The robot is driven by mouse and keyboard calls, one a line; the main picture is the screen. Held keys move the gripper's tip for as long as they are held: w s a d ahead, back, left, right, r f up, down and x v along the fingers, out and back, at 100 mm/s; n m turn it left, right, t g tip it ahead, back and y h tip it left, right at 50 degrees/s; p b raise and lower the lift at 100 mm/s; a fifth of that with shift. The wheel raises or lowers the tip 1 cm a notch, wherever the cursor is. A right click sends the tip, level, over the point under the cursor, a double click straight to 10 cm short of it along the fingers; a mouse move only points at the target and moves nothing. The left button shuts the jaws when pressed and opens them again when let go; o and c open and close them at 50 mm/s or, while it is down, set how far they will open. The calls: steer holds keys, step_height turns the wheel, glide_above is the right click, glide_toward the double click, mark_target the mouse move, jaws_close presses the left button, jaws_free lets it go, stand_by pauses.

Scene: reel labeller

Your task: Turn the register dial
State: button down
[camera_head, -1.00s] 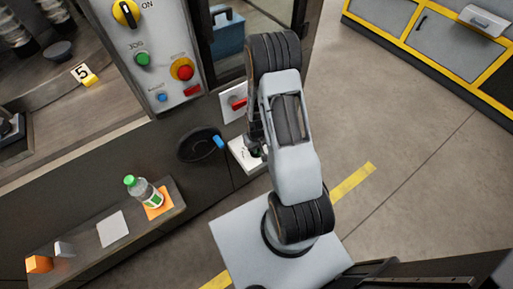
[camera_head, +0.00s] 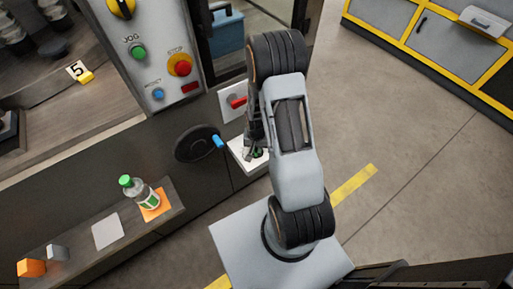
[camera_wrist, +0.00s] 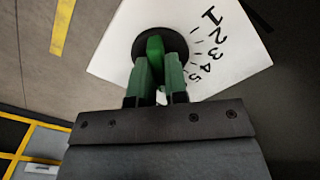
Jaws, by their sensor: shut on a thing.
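The register dial (camera_wrist: 157,38) shows in the wrist view as a black disc with a raised green grip bar. It sits on a white plate (camera_wrist: 112,48) marked 1 to 5 along the disc's right side. My gripper (camera_wrist: 159,66) is shut on the green bar, one finger on each side. The fingers hide part of the disc, and I cannot tell which number the bar points to. In the head view the white plate (camera_head: 236,156) is low on the machine's front corner, partly hidden by my gripper (camera_head: 256,148).
A black handwheel (camera_head: 194,146) with a blue knob is just left of the plate. A red switch (camera_head: 237,101) is above it. The control panel (camera_head: 160,45) rises at upper left. A bottle (camera_head: 140,192) stands on a lower-left ledge. Floor at right is open.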

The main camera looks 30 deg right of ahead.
stand_by(0.4)
steer(key=c, duration=1.1)
jaws_free()
steer(key=shift+c, duration=0.2)
steer(key=shift+r, duration=0.15)
step_height(320, 180, up, 14)
steer(key=shift+f+p, duration=0.2)
steer(key=shift+p, duration=0.25)
steer(key=s+a+r+n+t+p, duration=0.1)
steer(key=s+a+r+n, duration=0.2)
steer(key=r, duration=0.6)
steer(key=s+a+r+n+t, duration=0.2)
steer(key=s+a+r+n, duration=0.1)
steer(key=s+a+r, duration=0.2)
step_height(320, 180, up, 4)
steer(key=shift+s+r+n+p, duration=0.3)
steer(key=shift+s+p, duration=0.1)
steer(key=shift+s, duration=0.8)
